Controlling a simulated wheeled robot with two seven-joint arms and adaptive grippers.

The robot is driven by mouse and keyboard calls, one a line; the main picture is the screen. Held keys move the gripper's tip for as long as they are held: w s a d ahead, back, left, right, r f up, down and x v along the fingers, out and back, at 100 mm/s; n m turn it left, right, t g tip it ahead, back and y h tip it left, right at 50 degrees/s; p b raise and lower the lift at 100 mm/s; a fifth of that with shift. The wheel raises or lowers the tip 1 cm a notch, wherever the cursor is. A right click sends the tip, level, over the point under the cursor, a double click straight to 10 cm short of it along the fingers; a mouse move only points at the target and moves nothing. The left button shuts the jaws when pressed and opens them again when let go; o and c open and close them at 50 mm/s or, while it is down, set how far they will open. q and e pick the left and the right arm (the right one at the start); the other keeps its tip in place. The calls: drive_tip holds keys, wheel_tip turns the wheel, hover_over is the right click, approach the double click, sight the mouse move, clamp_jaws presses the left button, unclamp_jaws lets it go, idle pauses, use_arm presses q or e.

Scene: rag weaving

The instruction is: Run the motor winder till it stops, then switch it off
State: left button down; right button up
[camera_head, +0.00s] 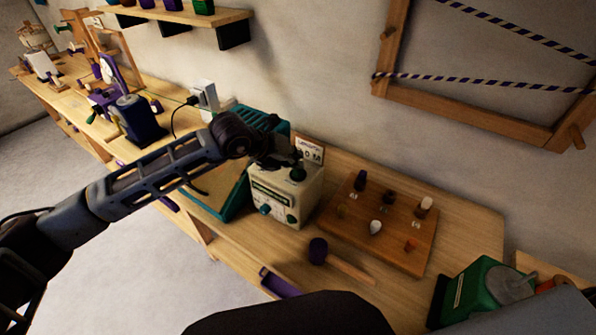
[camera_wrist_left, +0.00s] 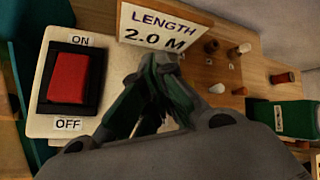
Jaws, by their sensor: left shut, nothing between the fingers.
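The motor winder (camera_head: 287,193) is a cream box with teal knobs on its front, standing on the wooden bench beside a teal crate. In the left wrist view its top (camera_wrist_left: 45,125) carries a red rocker switch (camera_wrist_left: 70,78) between the labels ON and OFF. A sign (camera_wrist_left: 165,27) behind it reads "LENGTH 2.0 M". My left gripper (camera_head: 285,163) is over the winder's top. In the left wrist view its fingers (camera_wrist_left: 155,75) are shut and empty, to the right of the switch and in front of the sign. My right gripper is not in view.
A teal crate (camera_head: 236,197) stands left of the winder. A wooden board (camera_head: 385,247) with several pegs lies to the right, with a purple-headed mallet (camera_head: 318,251) in front. A green device (camera_head: 490,285) sits at far right. A wooden frame (camera_head: 480,116) hangs on the wall.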

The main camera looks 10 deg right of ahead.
use_arm(q)
drive_tip(key=shift+f+b, duration=0.45)
drive_tip(key=shift+b, duration=0.1)
idle(0.9)
idle(0.4)
drive_tip(key=shift+r, duration=0.85)
drive_tip(key=shift+r, duration=0.1)
drive_tip(key=shift+r+p, duration=0.75)
drive_tip(key=shift+r, duration=1.75)
